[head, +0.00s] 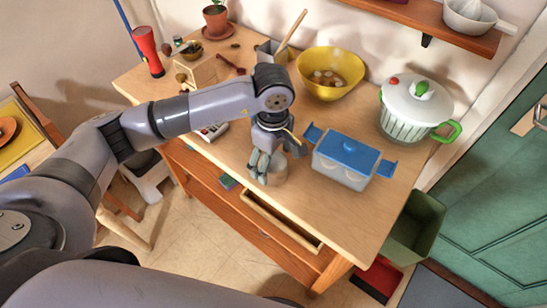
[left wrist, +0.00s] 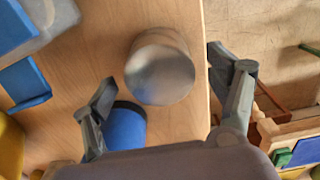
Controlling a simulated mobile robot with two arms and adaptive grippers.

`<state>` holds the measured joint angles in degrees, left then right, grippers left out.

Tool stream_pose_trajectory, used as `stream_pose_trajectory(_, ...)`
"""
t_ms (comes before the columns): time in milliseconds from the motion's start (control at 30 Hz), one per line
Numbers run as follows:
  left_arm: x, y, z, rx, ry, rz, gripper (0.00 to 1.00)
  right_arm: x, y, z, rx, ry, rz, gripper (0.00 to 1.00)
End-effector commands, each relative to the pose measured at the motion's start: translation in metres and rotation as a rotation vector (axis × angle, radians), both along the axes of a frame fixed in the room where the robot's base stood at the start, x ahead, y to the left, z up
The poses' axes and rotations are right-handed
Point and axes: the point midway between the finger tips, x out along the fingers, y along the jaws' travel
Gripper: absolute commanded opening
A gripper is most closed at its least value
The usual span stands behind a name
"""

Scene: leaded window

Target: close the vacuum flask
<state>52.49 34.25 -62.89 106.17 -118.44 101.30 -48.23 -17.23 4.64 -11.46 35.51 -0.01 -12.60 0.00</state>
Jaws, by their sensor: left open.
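A short, shiny metal cylinder (left wrist: 160,72) stands on the table near its front edge. It looks like part of the vacuum flask, but I cannot tell if it is the body or the cap. In the head view it (head: 278,174) is partly hidden by my left gripper (head: 263,160). A blue round piece with a dark top (left wrist: 125,127) is beside it in the left wrist view, partly hidden by my gripper. My left gripper is open above the metal cylinder, which lies between its fingers in the left wrist view. My right gripper is not in view.
A blue-lidded box (head: 343,165) stands close by to the right. An open drawer (head: 283,220) juts out below the front edge. The table's right front is bare.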

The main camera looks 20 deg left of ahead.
Motion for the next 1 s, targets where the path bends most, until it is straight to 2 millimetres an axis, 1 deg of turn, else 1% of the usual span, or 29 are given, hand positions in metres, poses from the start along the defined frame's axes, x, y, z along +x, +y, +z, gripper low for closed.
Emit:
stream_pose_trajectory(33, -0.001, 0.0, -0.005, -0.001, 0.004, 0.0, 0.8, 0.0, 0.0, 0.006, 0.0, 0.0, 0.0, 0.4)
stream_pose_trajectory(100, 0.0, 0.0, -0.013, -0.001, 0.001, 0.0, 0.8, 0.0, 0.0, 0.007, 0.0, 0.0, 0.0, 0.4)
stream_pose_trajectory(200, 0.0, -0.001, -0.019, -0.001, 0.0, -0.001, 0.8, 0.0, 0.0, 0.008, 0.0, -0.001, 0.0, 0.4)
stream_pose_trajectory(533, 0.0, 0.0, -0.02, -0.002, -0.002, -0.001, 0.8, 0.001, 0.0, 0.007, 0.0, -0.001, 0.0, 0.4)
stream_pose_trajectory(1000, 0.0, 0.0, -0.02, -0.001, -0.002, -0.001, 0.48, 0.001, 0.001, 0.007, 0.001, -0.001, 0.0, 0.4)
